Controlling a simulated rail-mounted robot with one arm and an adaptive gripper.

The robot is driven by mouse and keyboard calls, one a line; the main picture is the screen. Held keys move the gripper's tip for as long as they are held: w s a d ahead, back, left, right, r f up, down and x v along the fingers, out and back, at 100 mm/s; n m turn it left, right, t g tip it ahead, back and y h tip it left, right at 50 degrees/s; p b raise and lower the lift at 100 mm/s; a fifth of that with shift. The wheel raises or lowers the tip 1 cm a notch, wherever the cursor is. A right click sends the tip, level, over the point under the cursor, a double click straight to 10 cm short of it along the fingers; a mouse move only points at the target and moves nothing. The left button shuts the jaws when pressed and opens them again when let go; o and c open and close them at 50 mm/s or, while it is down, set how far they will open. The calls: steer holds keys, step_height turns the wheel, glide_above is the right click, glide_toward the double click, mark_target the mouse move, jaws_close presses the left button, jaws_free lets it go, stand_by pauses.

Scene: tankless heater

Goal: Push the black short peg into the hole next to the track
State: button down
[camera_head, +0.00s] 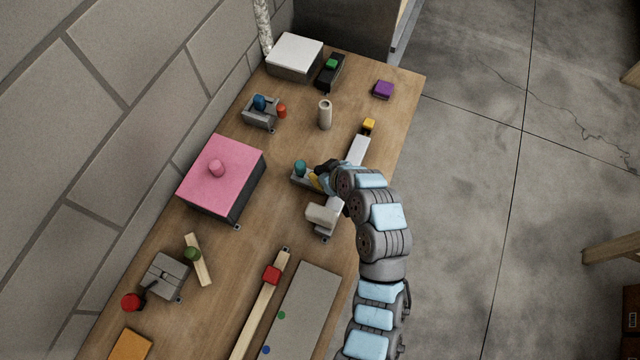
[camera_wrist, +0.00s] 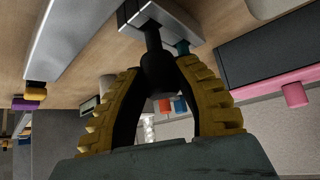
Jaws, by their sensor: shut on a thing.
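My gripper (camera_head: 320,179) is at the middle of the table, beside a small grey block (camera_head: 302,181) with a teal knob (camera_head: 300,167). In the wrist view its yellow-ribbed fingers (camera_wrist: 160,70) are closed around a black peg (camera_wrist: 154,44) with a round end. The peg's shaft reaches to the grey block, which also shows there (camera_wrist: 170,18). How deep it sits in a hole is not clear. A silver bar-shaped track (camera_head: 357,150) with a yellow piece (camera_head: 369,124) lies nearby; it also shows in the wrist view (camera_wrist: 62,38).
A pink-topped box (camera_head: 222,175) stands left of my gripper. A white handle-like part (camera_head: 323,214) is close in front. A beige cylinder (camera_head: 325,115) stands behind. A wooden rail with a red slider (camera_head: 271,275) and a grey panel (camera_head: 300,320) lie nearer the front.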

steer(key=shift+f+b, duration=1.2)
steer(key=shift+f, duration=0.6)
stand_by(1.9)
steer(key=c, duration=0.7)
jaws_free()
steer(key=shift+c, duration=0.2)
steer(key=shift+r, duration=0.1)
steer(key=v, duration=1.2)
